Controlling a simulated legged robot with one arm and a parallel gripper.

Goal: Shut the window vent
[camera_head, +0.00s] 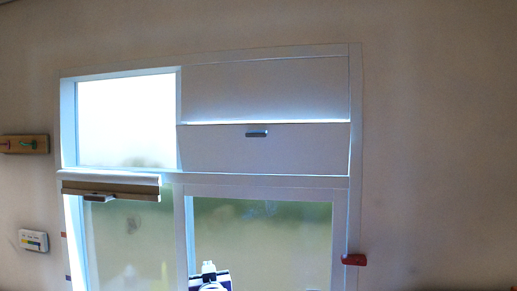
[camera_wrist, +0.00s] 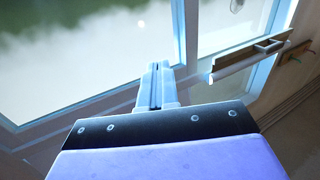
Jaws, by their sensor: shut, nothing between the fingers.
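A white-framed window (camera_head: 355,110) fills the wall in the head view. A narrow flap (camera_head: 135,190) with a brown face and a small grey handle (camera_head: 98,198) juts out at the top of the lower left pane. I take this flap as the vent, and it also shows in the wrist view (camera_wrist: 232,65). It looks tilted outward from the frame. My gripper (camera_head: 208,266) is low in the head view, below and right of the flap. In the wrist view my gripper (camera_wrist: 157,70) has its fingers together, empty, in front of the window, apart from the flap.
The upper right panel (camera_head: 215,148) has a small handle (camera_head: 256,133) and a bright gap along its top. A red handle (camera_head: 354,260) sticks out at the lower right frame. A wooden hook board (camera_head: 22,149) and a white wall box (camera_head: 33,240) are on the left wall.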

